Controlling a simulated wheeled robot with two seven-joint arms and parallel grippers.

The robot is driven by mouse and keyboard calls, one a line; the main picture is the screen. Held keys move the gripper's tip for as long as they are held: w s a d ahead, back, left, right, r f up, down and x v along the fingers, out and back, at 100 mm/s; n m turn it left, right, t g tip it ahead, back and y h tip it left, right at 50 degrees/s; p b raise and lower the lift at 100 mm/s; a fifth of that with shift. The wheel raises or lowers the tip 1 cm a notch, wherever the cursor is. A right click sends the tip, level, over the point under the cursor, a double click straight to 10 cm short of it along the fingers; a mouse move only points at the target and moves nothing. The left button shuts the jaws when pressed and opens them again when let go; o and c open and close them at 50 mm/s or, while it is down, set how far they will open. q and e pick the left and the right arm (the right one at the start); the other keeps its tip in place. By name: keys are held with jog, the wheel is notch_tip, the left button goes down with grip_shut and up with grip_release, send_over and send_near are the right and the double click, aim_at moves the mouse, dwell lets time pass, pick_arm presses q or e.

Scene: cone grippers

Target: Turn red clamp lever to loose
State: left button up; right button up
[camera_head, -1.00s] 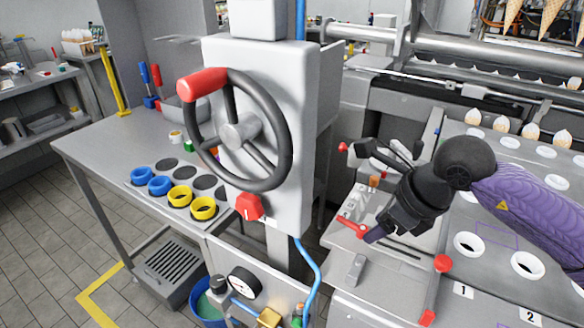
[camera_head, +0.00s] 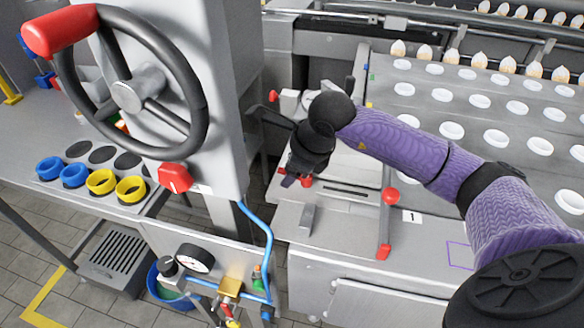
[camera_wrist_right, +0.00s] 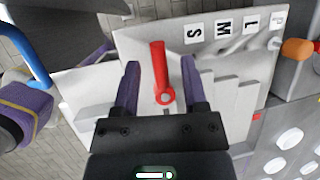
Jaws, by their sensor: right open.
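The red clamp lever (camera_wrist_right: 159,72) shows in the right wrist view as a straight red bar with a round pivot at its near end. It lies between the two purple fingers of my right gripper (camera_wrist_right: 158,66), with a gap on each side. The gripper is open. In the head view my right gripper (camera_head: 292,181) hangs over the bench and hides most of the lever; only a small red part of the lever (camera_head: 307,180) shows beside the fingers. My left gripper is not in view.
A plate with S, M, L labels (camera_wrist_right: 222,32) is beyond the lever. Another red-knobbed lever (camera_head: 385,225) stands right of my gripper. The column with a black handwheel (camera_head: 195,125) and red knob (camera_head: 175,177) is to the left. A blue hose (camera_head: 268,240) runs below.

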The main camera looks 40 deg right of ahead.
grip_shut()
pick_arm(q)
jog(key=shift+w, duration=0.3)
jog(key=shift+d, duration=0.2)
